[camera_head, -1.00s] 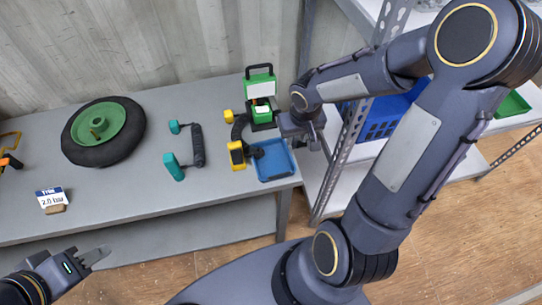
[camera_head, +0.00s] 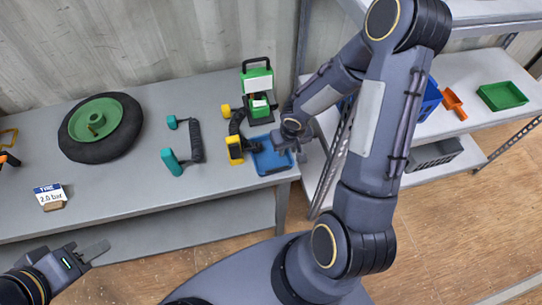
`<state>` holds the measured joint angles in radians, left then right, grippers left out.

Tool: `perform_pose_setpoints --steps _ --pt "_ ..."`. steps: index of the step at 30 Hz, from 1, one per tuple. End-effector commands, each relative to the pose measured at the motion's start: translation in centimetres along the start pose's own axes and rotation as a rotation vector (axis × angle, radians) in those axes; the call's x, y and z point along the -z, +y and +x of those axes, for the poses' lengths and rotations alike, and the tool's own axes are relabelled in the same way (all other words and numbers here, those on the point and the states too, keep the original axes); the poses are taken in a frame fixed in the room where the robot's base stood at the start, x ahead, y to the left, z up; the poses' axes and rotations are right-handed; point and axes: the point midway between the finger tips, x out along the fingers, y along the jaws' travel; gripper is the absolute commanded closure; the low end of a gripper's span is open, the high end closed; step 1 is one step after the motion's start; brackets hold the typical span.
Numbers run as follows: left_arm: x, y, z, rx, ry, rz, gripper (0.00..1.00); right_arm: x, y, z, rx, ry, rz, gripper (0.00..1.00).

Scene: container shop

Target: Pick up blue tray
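The blue tray (camera_head: 268,164) lies flat on the grey table near its right end. My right gripper (camera_head: 299,152) is over the tray's upper right side and hides part of it. Its fingers are small and partly hidden, so I cannot tell whether they are open or whether they touch the rim. My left gripper (camera_head: 92,252) is low at the left, in front of the table and far from the tray. Its fingers show from the side, and I cannot tell their opening.
A yellow-and-black tool (camera_head: 235,148) stands close left of the tray, with a green device (camera_head: 257,88) behind. A teal-handled tool (camera_head: 172,162), a wheel (camera_head: 100,128) and a tyre sign (camera_head: 50,197) are further left. Shelves with a green tray (camera_head: 502,96) stand right.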

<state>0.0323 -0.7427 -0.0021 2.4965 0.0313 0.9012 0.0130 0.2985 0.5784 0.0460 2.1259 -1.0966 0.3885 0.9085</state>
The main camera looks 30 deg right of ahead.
Motion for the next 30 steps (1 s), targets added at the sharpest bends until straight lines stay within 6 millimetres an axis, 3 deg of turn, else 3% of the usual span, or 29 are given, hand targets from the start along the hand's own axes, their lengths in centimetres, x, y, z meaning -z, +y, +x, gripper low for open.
perform_pose_setpoints --steps 2,9,22,30 --pt "0.0 0.0 0.0 0.000 0.000 0.000 0.64 0.0 0.0 0.0 0.000 0.000 0.000 0.72" --pt "0.0 0.0 0.0 0.000 0.000 0.000 0.64 0.0 0.0 -0.1 0.000 0.000 0.000 1.00" --pt "0.1 0.1 -0.1 0.000 0.000 0.000 0.64 0.1 0.0 -0.5 0.001 0.002 0.001 1.00" --pt "0.5 0.4 -0.9 0.000 0.000 0.000 0.64 0.9 0.1 -5.2 0.000 0.006 0.004 1.00"
